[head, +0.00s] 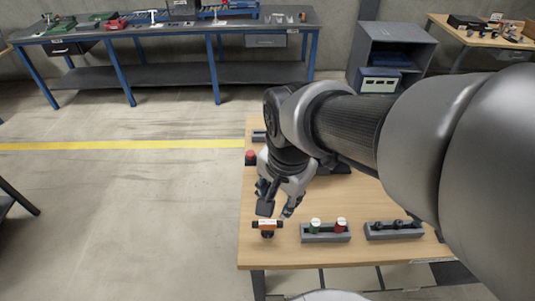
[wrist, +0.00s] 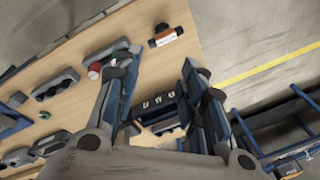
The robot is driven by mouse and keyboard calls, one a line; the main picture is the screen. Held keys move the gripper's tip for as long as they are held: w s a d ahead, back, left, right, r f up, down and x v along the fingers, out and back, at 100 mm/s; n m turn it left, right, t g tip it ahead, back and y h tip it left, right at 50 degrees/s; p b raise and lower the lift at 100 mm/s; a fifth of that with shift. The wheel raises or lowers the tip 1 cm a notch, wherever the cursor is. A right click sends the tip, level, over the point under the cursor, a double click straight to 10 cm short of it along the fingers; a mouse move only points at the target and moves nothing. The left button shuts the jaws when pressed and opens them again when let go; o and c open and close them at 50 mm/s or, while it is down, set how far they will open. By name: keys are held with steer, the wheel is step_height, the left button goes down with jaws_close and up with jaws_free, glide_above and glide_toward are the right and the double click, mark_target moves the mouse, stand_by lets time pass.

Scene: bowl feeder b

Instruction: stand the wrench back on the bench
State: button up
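No wrench shape stands out clearly. A small orange and black item with a pale label (head: 267,226) is on the wooden bench (head: 258,251) near its left edge. It also shows at the top of the wrist view (wrist: 166,37). I cannot tell whether it is the wrench. My gripper (head: 278,207) points down above the bench, just behind this item in the head view. In the wrist view its two fingers (wrist: 163,92) are wide apart, with no held object visible between them. My arm hides much of the bench's right side.
A grey holder (head: 326,238) carries a green and a red-and-white piece. Another grey holder (head: 393,233) with black pieces stands right of it. A red round piece (head: 251,157) is at the bench's left edge. Bare wood lies around the orange item.

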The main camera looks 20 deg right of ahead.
steer(key=s+r+n+t, duration=0.2)
steer(key=s+r+n, duration=0.2)
steer(key=s+n, duration=0.4)
steer(key=n, duration=0.3)
steer(key=shift+s+r, duration=0.2)
steer(key=shift+f+b, duration=0.5)
steer(key=shift+b, duration=0.05)
steer(key=shift+c, duration=0.2)
steer(key=shift+c, duration=0.4)
